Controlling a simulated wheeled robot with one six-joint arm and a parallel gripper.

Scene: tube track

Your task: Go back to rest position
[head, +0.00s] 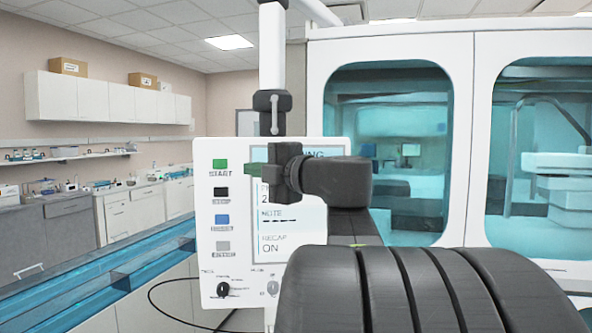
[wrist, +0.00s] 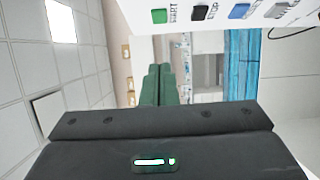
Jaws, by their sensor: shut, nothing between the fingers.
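My gripper (head: 249,168) is in front of a white control panel (head: 206,262) in the head view, its green fingers pointing left. In the wrist view the two green fingers (wrist: 158,68) lie side by side, shut and empty. The panel has a green START button (head: 220,164), a black button (head: 221,191), a blue button (head: 222,219) and a grey button (head: 223,246). The fingertips appear right of the START button, apart from it in the picture. My arm hides part of the panel's screen (head: 290,240), which reads RECAP ON low down.
A large white cabinet with teal windows (head: 390,110) stands behind on the right. A blue transparent track (head: 120,270) runs along the left. Counters (head: 130,210) and wall cupboards (head: 105,100) are farther back. A black cable (head: 160,308) hangs below the panel.

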